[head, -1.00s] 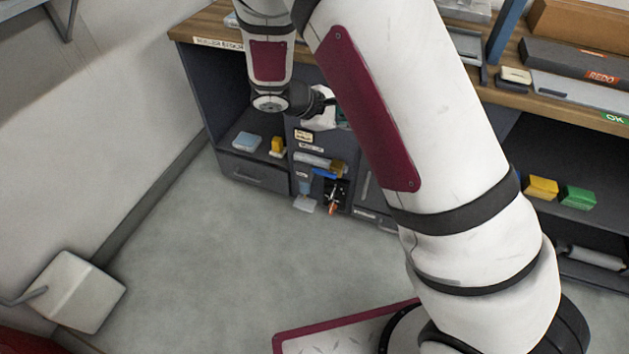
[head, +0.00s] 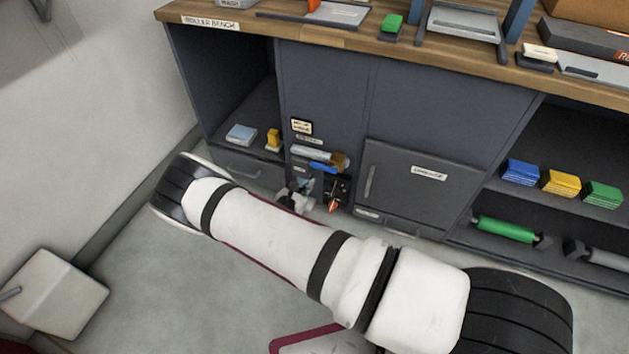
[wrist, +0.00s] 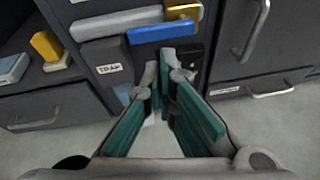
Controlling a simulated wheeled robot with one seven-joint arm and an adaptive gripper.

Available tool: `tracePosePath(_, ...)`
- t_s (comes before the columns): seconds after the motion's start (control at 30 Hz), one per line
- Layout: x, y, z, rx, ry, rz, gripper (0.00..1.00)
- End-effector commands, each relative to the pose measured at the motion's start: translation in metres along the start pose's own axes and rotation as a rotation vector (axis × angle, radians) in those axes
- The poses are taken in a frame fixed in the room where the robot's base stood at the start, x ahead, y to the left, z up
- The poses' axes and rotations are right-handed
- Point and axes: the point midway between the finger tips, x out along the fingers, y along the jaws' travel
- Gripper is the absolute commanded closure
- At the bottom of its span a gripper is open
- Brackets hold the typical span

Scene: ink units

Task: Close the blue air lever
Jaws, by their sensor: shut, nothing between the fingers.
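The blue air lever (head: 323,168) lies roughly horizontal on the cabinet front, just below a pale cylinder (head: 311,154) with a brass fitting (head: 341,161) at its right end. In the wrist view the blue lever (wrist: 165,32) runs lengthwise just beyond my fingertips, with the brass fitting (wrist: 183,12) above its right part. My gripper (wrist: 160,68) is shut and empty, its tips just below the lever. I cannot tell whether they touch it. In the head view my gripper (head: 299,194) is low at the cabinet front, partly hidden by my arm.
A "TRAP" label (wrist: 109,68) is left below the lever. A door handle (wrist: 252,30) and a drawer handle (wrist: 273,91) stand out at the right. A yellow block (head: 273,139) and a pale blue item (head: 241,134) sit on the left shelf. An orange-red part (head: 334,205) is below the lever.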

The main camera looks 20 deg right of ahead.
Motion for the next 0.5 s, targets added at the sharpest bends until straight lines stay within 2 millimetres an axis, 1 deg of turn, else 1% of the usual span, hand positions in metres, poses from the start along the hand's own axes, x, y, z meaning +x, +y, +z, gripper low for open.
tracePosePath(0.03,0.004,-0.002,-0.019,-0.040,0.000,0.026,1.00)
tracePosePath(0.1,0.007,-0.003,-0.035,-0.082,0.001,0.054,1.00)
tracePosePath(0.2,0.009,-0.004,-0.051,-0.122,0.002,0.083,1.00)
tracePosePath(0.3,0.010,-0.005,-0.059,-0.144,0.003,0.098,1.00)
tracePosePath(0.5,0.010,-0.005,-0.060,-0.149,0.004,0.102,1.00)
